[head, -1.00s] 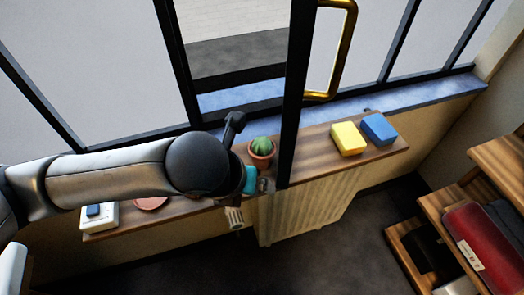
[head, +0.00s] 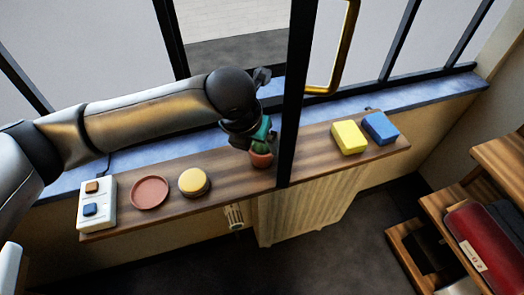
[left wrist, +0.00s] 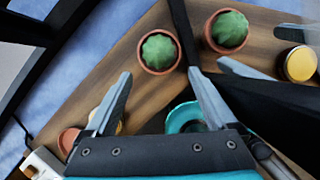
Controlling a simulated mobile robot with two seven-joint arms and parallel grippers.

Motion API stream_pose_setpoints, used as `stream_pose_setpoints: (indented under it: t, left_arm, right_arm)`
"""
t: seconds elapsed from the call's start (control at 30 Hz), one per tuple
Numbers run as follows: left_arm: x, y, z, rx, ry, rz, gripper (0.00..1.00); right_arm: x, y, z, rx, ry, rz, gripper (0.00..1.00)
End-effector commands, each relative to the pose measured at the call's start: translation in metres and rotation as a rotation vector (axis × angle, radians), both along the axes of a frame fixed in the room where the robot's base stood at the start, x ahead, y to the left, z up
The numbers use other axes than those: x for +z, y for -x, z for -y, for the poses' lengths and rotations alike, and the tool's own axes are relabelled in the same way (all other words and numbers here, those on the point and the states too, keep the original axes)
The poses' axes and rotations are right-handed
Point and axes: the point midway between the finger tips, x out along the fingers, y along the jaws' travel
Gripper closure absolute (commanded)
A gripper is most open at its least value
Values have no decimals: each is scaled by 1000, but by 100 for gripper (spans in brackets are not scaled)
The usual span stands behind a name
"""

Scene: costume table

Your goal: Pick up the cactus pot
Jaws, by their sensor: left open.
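The cactus pot (head: 261,159), a small terracotta pot with a round green cactus, stands upright on the wooden shelf, left of the black upright post. My left gripper (head: 262,139) is over it in the head view and partly hides the cactus. In the left wrist view the cactus pot (left wrist: 160,52) lies just beyond the fingertips, roughly centred between them. My left gripper (left wrist: 160,78) is open with nothing between its fingers. A second cactus pot (left wrist: 230,30) beside a dark edge looks like a mirror image. My right gripper is not seen.
The black post (head: 294,100) rises close to the right of the pot. The shelf also holds a yellow-topped round tin (head: 194,182), a terracotta saucer (head: 150,192), a white switch box (head: 97,205), a yellow block (head: 348,137) and a blue block (head: 380,128). Window glass stands behind.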

Motion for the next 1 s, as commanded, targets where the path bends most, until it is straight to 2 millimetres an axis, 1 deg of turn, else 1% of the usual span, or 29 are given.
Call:
stream_pose_setpoints:
  t: [0.3, 0.43, 0.5, 0.6, 0.7, 0.9, 0.97, 1.0]
  left_arm:
    - [0, -16, 6, 1, 1, 1, 10]
    - [-25, -23, 9, 2, 0, -3, 10]
    - [-35, -27, 10, 1, 0, -2, 10]
    - [-44, -31, 12, 1, 1, -1, 10]
    - [-47, -33, 12, 0, 0, 0, 10]
    - [-46, -33, 12, -1, 0, 0, 10]
    - [-46, -33, 12, 0, 0, 0, 15]
    - [-46, -33, 12, 0, 0, 0, 20]
  right_arm:
    - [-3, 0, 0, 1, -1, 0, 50]
    - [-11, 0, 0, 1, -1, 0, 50]
    - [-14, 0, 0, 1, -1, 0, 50]
    - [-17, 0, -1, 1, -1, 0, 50]
    - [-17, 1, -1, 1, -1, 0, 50]
    - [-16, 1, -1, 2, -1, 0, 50]
    - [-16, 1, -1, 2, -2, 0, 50]
    - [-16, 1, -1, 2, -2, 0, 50]
